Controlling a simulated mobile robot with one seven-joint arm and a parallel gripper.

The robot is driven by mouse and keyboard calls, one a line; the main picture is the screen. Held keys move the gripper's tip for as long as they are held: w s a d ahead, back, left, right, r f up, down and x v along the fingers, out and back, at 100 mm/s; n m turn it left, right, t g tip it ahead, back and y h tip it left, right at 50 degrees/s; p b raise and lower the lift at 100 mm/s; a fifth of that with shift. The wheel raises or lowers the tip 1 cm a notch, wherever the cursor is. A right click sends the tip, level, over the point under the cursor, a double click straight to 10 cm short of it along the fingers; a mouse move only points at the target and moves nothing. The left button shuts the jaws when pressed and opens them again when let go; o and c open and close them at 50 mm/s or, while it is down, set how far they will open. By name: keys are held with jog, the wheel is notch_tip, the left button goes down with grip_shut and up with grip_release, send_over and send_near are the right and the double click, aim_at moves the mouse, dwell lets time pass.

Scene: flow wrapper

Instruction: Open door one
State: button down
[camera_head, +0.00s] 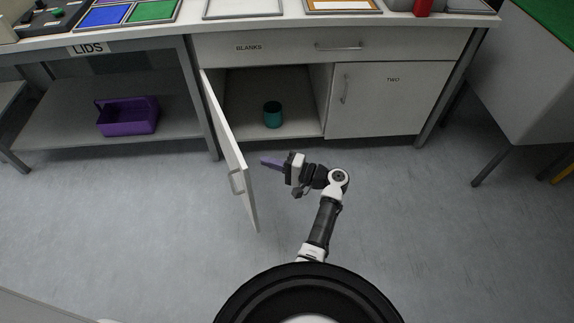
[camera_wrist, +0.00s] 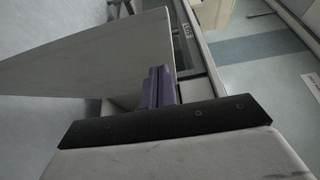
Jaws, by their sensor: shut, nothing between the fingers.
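Door one (camera_head: 234,160) is a white cabinet door with a handle (camera_head: 237,182) on its outer face. It is hinged at the left of its compartment and stands swung wide open, out over the floor. My gripper (camera_head: 265,161) has purple fingers and is just right of the door, on its inner side. The fingers are shut with nothing between them and point left at the door. In the wrist view the purple fingers (camera_wrist: 158,86) are together in front of the pale door panel (camera_wrist: 90,62). I cannot tell whether they touch it.
The open compartment holds a teal cup (camera_head: 272,114). Door two (camera_head: 380,98) is closed to its right, under the BLANKS drawer (camera_head: 335,46). A purple basket (camera_head: 128,116) sits on the lower shelf at left. The floor (camera_head: 420,230) at right is clear.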

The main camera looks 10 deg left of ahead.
jog(key=shift+s+a+p, duration=0.25)
jog(key=shift+s+a, duration=0.35)
jog(key=shift+a, duration=0.15)
jog(key=shift+s+a+p, duration=0.2)
jog(key=shift+s+a, duration=0.35)
jog(key=shift+a, duration=0.2)
